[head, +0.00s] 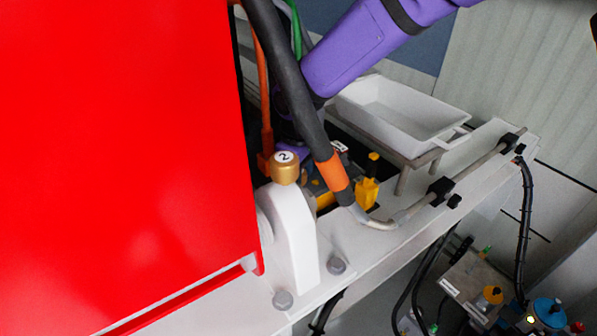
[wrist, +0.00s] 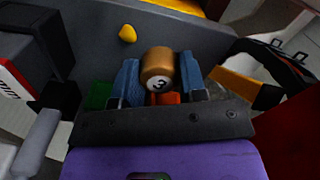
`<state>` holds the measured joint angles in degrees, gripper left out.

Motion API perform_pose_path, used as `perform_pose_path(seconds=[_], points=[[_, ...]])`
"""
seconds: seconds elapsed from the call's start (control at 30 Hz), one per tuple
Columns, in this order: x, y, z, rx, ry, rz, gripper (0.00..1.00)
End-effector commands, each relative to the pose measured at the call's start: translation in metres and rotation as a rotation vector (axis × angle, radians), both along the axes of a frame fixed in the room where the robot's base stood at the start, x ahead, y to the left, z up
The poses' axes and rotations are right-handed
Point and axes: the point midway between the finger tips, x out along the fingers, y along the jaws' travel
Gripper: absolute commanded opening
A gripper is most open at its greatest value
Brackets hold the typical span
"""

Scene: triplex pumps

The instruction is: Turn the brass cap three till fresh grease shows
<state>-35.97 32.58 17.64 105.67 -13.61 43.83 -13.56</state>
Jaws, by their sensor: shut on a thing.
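The brass cap three (wrist: 158,62) is in the middle of the wrist view, with a white disc marked with a dark 3 on its end. My gripper (wrist: 160,80) has blue fingers, one on each side of the cap, and is shut on it. The foot of the cap is hidden by the fingers and the dark gripper bar. In the head view my purple arm reaches down behind a thick black hose, and the fingers and cap three are hidden there. Another brass cap (head: 286,168), marked 2, stands on a white curved bracket (head: 293,235).
The black hose (head: 300,100) with an orange band crosses close in front of my arm. A big red panel (head: 120,150) fills the left. A white tray (head: 400,110) stands on a frame to the right. A thin pipe (head: 415,208) runs along the beam edge.

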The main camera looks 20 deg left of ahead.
Motion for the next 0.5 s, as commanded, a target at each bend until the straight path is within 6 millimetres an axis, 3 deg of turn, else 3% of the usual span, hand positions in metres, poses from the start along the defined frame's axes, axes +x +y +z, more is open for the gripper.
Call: perform_pose_path(seconds=[0.07,0.1,0.2,0.5], points=[[0.0006,0.0004,0.0009,0.002,-0.001,0.0,0.15],[0.0006,0.0004,0.0009,0.001,-0.002,0.0,0.43],[0.0005,0.0004,0.0007,0.002,-0.001,0.001,0.64],[0.0004,0.0002,0.0019,0.001,-0.001,0.001,0.64]])
